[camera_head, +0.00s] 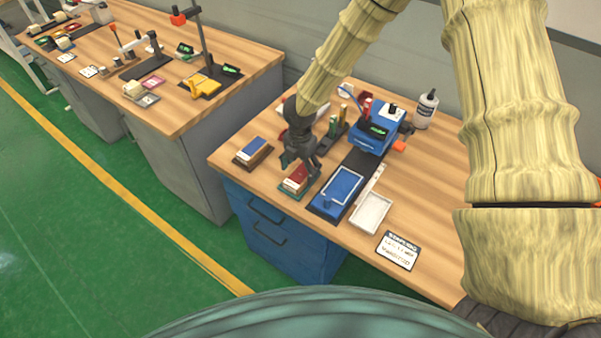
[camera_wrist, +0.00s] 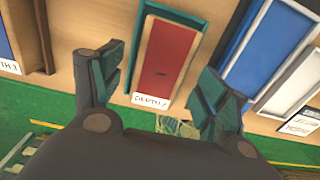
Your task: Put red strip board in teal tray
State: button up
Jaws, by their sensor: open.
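The red strip board (camera_head: 295,177) lies near the front edge of the table, a red panel with a pale wooden border. The teal tray (camera_head: 284,192) shows as a thin teal rim under and around it; the board appears to lie in it. In the wrist view the red strip board (camera_wrist: 160,50) has a white label at its near end, and teal edging (camera_wrist: 136,48) runs along its side. My gripper (camera_head: 301,160) is just above the board. In the wrist view my gripper (camera_wrist: 162,85) is open, with one finger on each side of the board's near end.
A blue-topped board (camera_head: 252,149) in a brown tray lies to the left. To the right are a blue tray (camera_head: 340,190) on a dark mat, a white tray (camera_head: 370,212) and a printed card (camera_head: 398,250). A blue device (camera_head: 374,132) and a bottle (camera_head: 426,108) stand behind.

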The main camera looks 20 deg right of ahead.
aim_at(300, 174)
notch_tip(300, 174, up, 10)
jog(key=b, duration=0.2)
dwell(0.3)
jog(key=shift+f, duration=0.1)
dwell(1.0)
